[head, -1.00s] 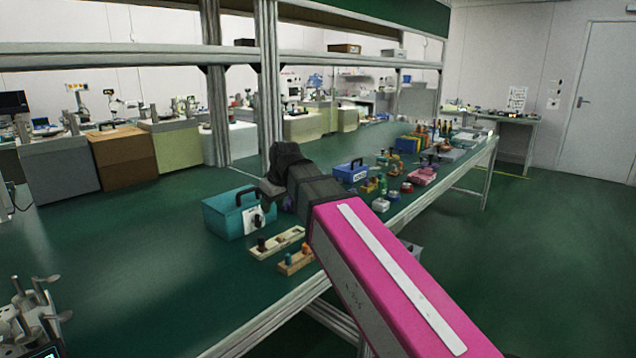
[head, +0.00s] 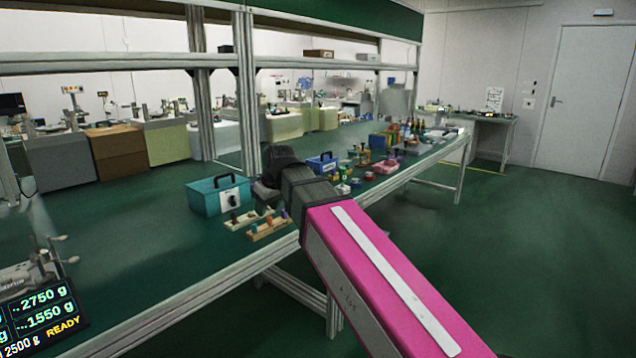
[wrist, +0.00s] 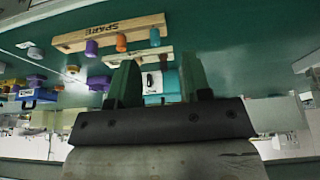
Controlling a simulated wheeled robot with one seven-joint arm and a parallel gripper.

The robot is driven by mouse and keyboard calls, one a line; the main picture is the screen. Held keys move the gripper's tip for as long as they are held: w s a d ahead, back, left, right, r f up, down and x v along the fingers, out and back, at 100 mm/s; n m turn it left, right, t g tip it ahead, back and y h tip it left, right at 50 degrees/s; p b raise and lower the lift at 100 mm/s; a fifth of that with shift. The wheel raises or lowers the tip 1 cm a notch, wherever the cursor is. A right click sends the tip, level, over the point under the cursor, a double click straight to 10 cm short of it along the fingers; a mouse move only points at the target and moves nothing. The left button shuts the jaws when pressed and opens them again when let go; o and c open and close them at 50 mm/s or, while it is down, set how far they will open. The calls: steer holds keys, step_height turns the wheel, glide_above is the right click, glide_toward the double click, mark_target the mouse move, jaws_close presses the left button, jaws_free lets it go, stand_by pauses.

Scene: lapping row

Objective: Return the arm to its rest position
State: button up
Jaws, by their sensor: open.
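My arm, with its pink link, reaches out over the front edge of the green bench (head: 130,260) in the head view. My gripper's dark end shows there in front of the bench, its fingers not clear. In the wrist view my gripper (wrist: 158,84) has its two green fingers apart, with nothing held between them. The wooden strip marked SPARE (wrist: 108,33), with coloured pegs, shows beyond the fingers. A teal case (head: 218,196) stands to the left of my gripper in the head view, and part of it shows behind the fingers in the wrist view.
Two peg strips (head: 268,231) lie near the bench's front edge, below my gripper. A blue case (head: 322,163) and several small coloured items stand right of it. A metal upright (head: 246,95) rises behind. A weight display (head: 42,318) is at lower left. Floor (head: 520,270) at right is clear.

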steer(key=s+d+f+m+g+h, duration=0.1)
steer(key=s+d+f+m, duration=0.1)
steer(key=d+f, duration=0.9)
steer(key=s+d+f+m+g+h, duration=0.1)
steer(key=s+d+f+m, duration=0.2)
steer(key=d+f, duration=0.9)
steer(key=s+d+f+m+g+h, duration=0.1)
steer(key=d+f+m, duration=0.4)
steer(key=d+f, duration=0.6)
steer(key=shift+s+d+f, duration=0.2)
steer(key=shift+s+f, duration=0.2)
steer(key=shift+s, duration=0.35)
